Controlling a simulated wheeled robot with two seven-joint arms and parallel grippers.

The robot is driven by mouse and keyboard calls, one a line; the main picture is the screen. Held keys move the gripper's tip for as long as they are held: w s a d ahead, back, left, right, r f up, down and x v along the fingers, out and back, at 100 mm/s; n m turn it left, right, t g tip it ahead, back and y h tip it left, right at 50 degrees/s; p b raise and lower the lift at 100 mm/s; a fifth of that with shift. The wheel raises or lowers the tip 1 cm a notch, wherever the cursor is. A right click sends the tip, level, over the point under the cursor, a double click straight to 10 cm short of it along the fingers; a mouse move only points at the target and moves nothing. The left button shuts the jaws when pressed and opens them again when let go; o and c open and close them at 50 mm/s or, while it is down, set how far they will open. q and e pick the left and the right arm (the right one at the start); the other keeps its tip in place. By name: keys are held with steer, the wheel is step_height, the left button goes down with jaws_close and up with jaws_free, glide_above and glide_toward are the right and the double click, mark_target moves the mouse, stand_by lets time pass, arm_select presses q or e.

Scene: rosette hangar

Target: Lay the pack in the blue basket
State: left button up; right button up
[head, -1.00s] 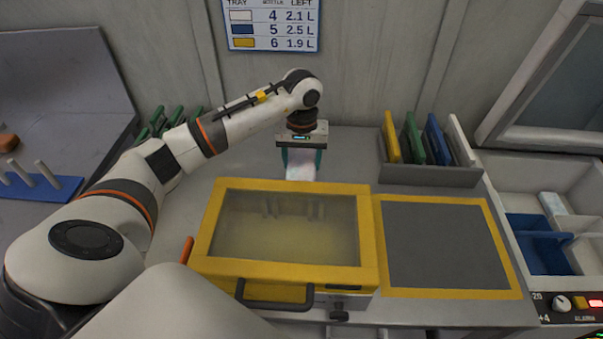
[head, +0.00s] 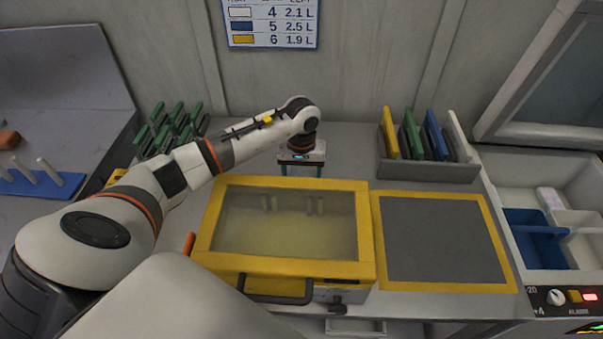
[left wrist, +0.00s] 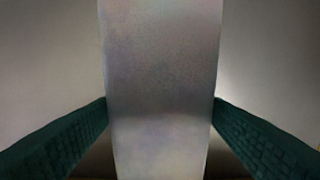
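My left gripper (head: 301,168) is behind the yellow-framed box, over the back of the counter. In the left wrist view, its two green fingers (left wrist: 160,100) touch both sides of a pale, silvery pack (left wrist: 160,60), so it is shut on the pack. In the head view the pack is mostly hidden between the fingers and behind the box. The blue basket (head: 513,218) sits inside the open white chest at the right, far from the gripper. My right gripper is not in view.
The yellow-framed box (head: 365,235) with a clear lid stands in front of the gripper. A grey mat with a yellow border (head: 445,245) is bare. A rack of coloured panels (head: 430,172) stands behind it. A pale item (head: 551,198) lies at the blue basket's back edge.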

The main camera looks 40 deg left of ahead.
arm_select(q)
steer(key=shift+o, duration=1.1)
